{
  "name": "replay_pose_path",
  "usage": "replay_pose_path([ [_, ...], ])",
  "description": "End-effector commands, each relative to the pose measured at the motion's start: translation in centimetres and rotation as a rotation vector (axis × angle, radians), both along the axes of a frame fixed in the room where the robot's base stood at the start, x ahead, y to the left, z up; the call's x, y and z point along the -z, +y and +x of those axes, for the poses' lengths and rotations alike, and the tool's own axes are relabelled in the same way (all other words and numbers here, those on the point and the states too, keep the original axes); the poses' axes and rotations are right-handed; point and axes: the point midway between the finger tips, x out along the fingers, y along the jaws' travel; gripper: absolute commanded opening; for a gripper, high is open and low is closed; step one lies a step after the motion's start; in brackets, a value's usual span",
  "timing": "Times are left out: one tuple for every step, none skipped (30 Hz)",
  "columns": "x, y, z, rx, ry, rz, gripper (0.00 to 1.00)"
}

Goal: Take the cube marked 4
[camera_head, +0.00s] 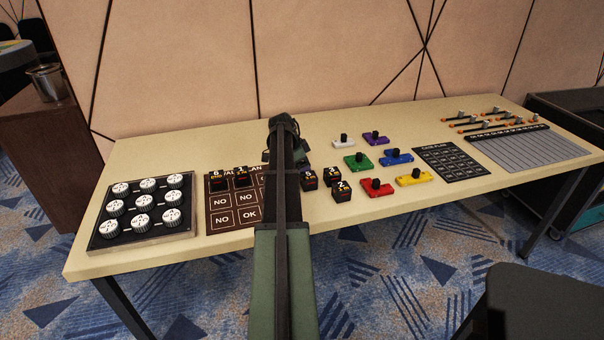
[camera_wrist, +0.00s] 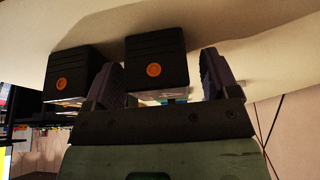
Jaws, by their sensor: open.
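In the wrist view my gripper (camera_wrist: 159,62) is open. A black cube (camera_wrist: 157,62) with an orange dot stands between its two fingers, with no clear contact. A second black cube (camera_wrist: 72,73) is just outside the left finger. In the head view my arm hides most of the gripper and whatever is under it. Black cubes with white digits show there: one looks like 6 (camera_head: 216,178), one like 3 (camera_head: 241,176), and several, including this one (camera_head: 342,191), stand right of my arm. I cannot make out a 4 on any visible face.
A brown board (camera_head: 220,218) with NO and OK squares lies partly under my arm. A dial panel (camera_head: 146,244) is at the left. Coloured blocks (camera_head: 413,178) with black knobs, a dark keypad plate (camera_head: 451,163) and a grey panel (camera_head: 530,147) are at the right. The table's back strip is clear.

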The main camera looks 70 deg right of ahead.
Motion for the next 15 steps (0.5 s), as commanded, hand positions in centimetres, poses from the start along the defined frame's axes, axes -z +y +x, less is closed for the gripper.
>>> replay_pose_path([
  [-0.14,0.01,0.01,0.0,0.0,0.0,0.81],
  [-0.14,0.01,0.01,0.0,0.0,0.0,0.78],
  [-0.14,0.02,0.02,0.0,0.0,0.0,0.72],
  [-0.15,0.02,0.02,0.0,0.0,0.0,0.67],
  [-0.15,0.02,0.02,0.0,0.0,0.0,0.62],
  [-0.15,0.02,0.02,0.0,0.0,0.0,0.56],
  [-0.15,0.02,0.03,0.0,0.0,0.0,0.52],
  [-0.15,0.02,0.03,0.0,0.0,0.0,0.47],
  [-0.15,0.02,0.03,0.0,0.0,0.0,0.41],
  [-0.15,0.02,0.03,0.0,0.0,0.0,0.36],
  [-0.15,0.03,0.02,0.0,0.0,0.0,0.32],
  [-0.15,0.02,0.03,0.0,0.0,0.0,0.26],
  [-0.15,0.02,0.03,0.0,0.0,0.0,0.26],
  [-0.15,0.02,0.03,0.0,0.0,0.0,0.26],
  [-0.15,0.03,0.02,0.0,0.0,0.0,0.26],
])
